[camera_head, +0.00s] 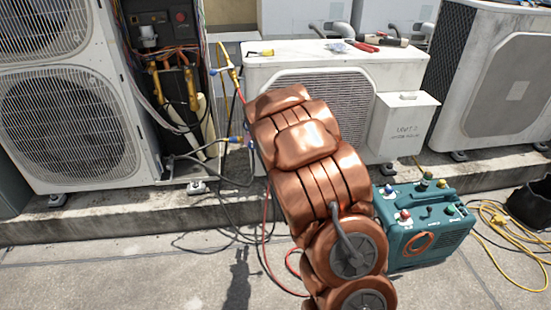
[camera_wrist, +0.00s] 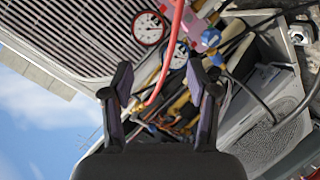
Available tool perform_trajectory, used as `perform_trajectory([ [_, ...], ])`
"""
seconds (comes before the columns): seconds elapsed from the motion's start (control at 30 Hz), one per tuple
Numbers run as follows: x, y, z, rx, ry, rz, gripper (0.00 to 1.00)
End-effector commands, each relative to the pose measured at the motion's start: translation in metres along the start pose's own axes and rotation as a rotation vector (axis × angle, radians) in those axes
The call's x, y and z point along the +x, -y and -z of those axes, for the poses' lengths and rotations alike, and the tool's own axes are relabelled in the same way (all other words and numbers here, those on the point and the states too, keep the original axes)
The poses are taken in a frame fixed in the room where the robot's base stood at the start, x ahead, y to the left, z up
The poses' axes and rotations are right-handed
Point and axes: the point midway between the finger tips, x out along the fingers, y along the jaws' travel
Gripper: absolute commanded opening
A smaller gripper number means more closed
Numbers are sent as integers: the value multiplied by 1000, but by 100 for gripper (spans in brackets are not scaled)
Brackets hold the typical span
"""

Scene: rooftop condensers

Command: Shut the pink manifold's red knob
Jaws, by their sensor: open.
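The pink manifold (camera_wrist: 192,22) shows at the top of the wrist view, with two round white gauges, one red-rimmed (camera_wrist: 149,28) and one blue-rimmed (camera_wrist: 177,54). A blue knob (camera_wrist: 210,38) sits at its right side. A red hose (camera_wrist: 168,62) runs down from it. I cannot make out the red knob for certain. My gripper (camera_wrist: 159,80) is open and empty, with its fingertips below the manifold in the picture and the red hose between them. In the head view my copper-coloured arm fills the middle, and the manifold and gripper are hidden behind it.
An open condenser (camera_head: 70,125) with exposed wiring stands left. A low white condenser (camera_head: 395,62) behind my arm carries loose tools, including red-handled pliers (camera_head: 358,46). A teal machine (camera_head: 425,240) with coloured knobs stands right of my arm. Hoses and a yellow cord (camera_head: 490,225) lie on the floor.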

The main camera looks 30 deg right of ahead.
Motion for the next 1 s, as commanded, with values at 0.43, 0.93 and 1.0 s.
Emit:
perform_trajectory([
  [0.43, 83, 51, -71, -167, -226, -233, 59],
  [0.93, 113, 45, -63, -180, -252, -260, 59],
  [1.0, 120, 43, -62, -179, -251, -259, 59],
])
